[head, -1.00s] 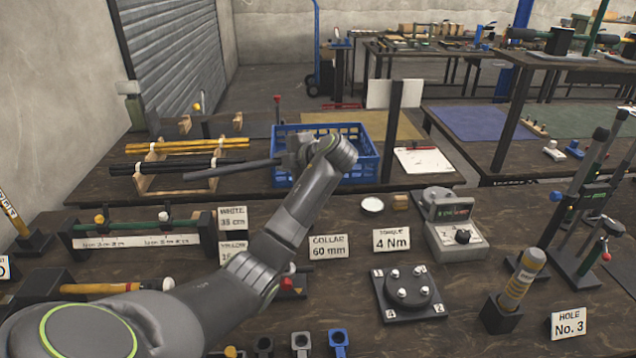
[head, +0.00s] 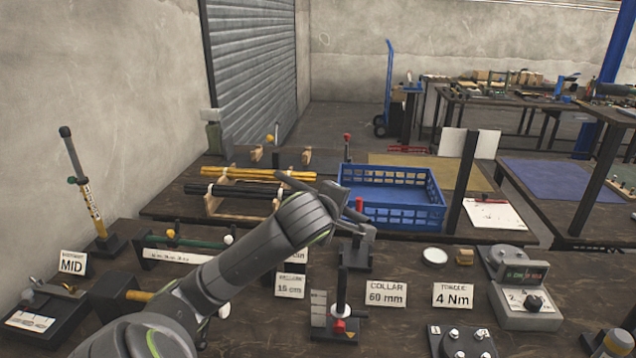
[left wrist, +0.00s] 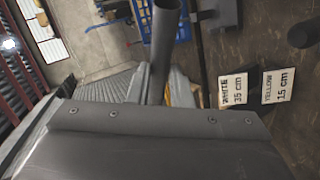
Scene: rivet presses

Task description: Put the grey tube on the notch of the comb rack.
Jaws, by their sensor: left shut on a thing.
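The grey tube (head: 296,181) shows in the head view as a short dark length beyond my left wrist. It also shows in the left wrist view (left wrist: 164,45), running up from the jaws. My left gripper (head: 332,191) is shut on the tube above the bench; my own wrist partly hides it. The wooden comb rack (head: 213,204) stands on the far table at left, with black tubes and yellow tubes lying across it. The rack's notches are too small to make out. My right gripper is not in view.
A blue crate (head: 400,218) stands right of the rack. A dark post (head: 465,182) rises beside it. A red-topped stand (head: 358,245) is close to my left wrist. Label cards (head: 386,294) and a torque device (head: 525,298) occupy the near bench.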

